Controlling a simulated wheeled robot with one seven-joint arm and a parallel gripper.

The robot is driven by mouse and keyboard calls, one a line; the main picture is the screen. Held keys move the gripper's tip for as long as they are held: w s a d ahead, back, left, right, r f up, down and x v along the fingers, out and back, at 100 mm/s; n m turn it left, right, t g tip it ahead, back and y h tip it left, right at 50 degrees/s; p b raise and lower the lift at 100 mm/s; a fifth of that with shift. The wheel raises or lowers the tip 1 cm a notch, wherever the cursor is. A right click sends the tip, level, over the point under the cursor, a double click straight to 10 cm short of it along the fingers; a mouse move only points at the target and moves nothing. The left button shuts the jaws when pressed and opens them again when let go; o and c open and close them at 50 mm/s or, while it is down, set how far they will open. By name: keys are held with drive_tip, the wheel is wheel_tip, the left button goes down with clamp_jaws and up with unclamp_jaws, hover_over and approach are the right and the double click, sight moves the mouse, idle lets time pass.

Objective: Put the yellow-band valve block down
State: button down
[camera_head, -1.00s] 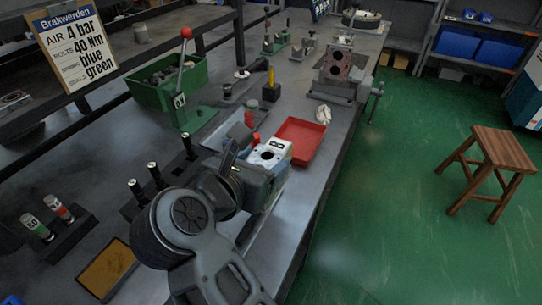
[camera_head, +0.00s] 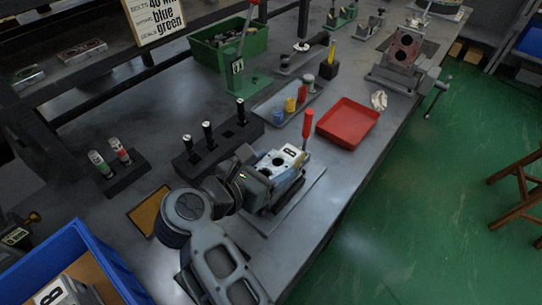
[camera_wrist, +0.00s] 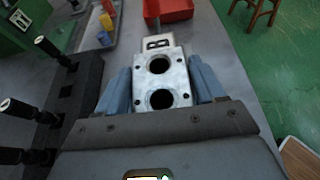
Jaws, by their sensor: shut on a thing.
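A pale grey valve block (camera_head: 284,160) with two round bores on top and a label plate at one end is in my gripper (camera_head: 272,176). No yellow band shows on its visible faces. In the wrist view, the block (camera_wrist: 160,82) sits between the two blue-grey fingers of my gripper (camera_wrist: 161,90), which are shut on its sides. In the head view, the block is over a flat grey plate (camera_head: 310,195) on the bench. I cannot tell whether its underside touches the plate, as it is hidden.
A red-handled tool (camera_head: 308,123) stands close behind the block. A red tray (camera_head: 347,122) lies beyond. A black rack with upright black handles (camera_head: 208,134) is to the left. A blue crate (camera_head: 78,245) holding another labelled block is at lower left. The bench edge is right.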

drive_tip(key=shift+f, duration=0.15)
drive_tip(key=shift+c, duration=0.6)
unclamp_jaws()
drive_tip(key=shift+s+a+r, duration=0.2)
drive_tip(key=shift+s+a, duration=0.05)
drive_tip(key=shift+s, duration=0.05)
drive_tip(key=b+v, duration=0.1)
drive_tip(key=v, duration=0.5)
drive_tip(key=shift+s+r+b, duration=0.25)
drive_tip(key=shift+b, duration=0.05)
drive_tip(key=shift+a, duration=0.15)
